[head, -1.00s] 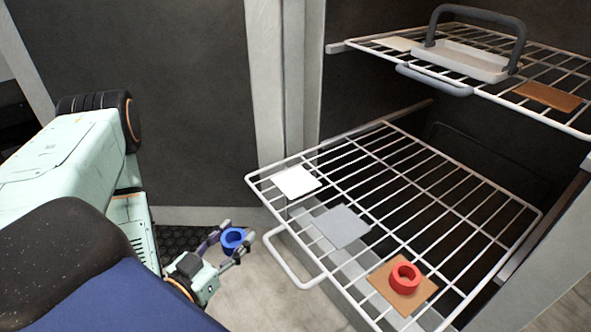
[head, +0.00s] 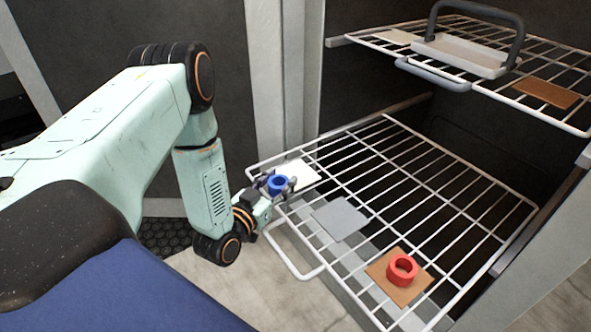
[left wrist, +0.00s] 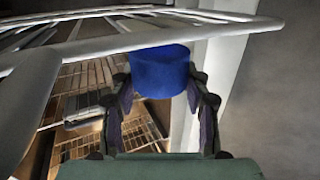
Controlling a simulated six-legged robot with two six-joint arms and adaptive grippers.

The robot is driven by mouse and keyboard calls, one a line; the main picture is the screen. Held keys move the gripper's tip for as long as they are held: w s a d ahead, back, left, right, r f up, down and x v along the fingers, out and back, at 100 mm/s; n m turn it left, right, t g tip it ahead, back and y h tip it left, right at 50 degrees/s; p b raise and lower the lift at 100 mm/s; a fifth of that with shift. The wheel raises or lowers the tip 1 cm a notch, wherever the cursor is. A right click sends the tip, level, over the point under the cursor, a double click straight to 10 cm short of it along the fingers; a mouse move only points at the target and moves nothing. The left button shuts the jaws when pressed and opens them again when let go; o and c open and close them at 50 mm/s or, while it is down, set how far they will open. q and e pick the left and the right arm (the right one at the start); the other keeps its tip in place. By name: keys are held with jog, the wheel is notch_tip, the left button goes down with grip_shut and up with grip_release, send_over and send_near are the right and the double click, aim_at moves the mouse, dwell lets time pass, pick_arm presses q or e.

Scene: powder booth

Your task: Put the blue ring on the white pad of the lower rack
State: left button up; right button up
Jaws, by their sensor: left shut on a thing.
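My left gripper (head: 278,185) is shut on the blue ring (head: 278,183) at the left front edge of the lower rack (head: 408,190). In the head view the ring overlaps the near left part of the white pad (head: 300,174); its exact height over the rack is hard to tell. In the left wrist view the blue ring (left wrist: 160,70) sits between the two fingers (left wrist: 160,110), with the rack's rim wire close beyond it. The white pad is not clearly seen there. My right gripper is not in view.
A red ring (head: 402,268) lies on a brown pad (head: 385,262) of the lower rack. A bare grey pad (head: 340,220) lies between it and the white pad. The upper rack (head: 440,78) carries a white tray (head: 455,58) with a dark handle and a brown pad (head: 545,92).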

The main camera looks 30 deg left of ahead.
aim_at(283, 177)
pick_arm(q)
jog(key=w+b, duration=0.1)
jog(key=w, duration=0.3)
jog(key=shift+w+a, duration=0.1)
jog(key=shift+w, duration=0.1)
jog(key=w+b, duration=0.2)
jog(key=w, duration=0.2)
jog(key=shift+a+b, duration=0.1)
jog(key=shift+b, duration=0.2)
jog(key=shift+f, duration=0.3)
jog(key=shift+s, duration=0.1)
jog(key=o, duration=1.2)
jog(key=shift+f, duration=0.1)
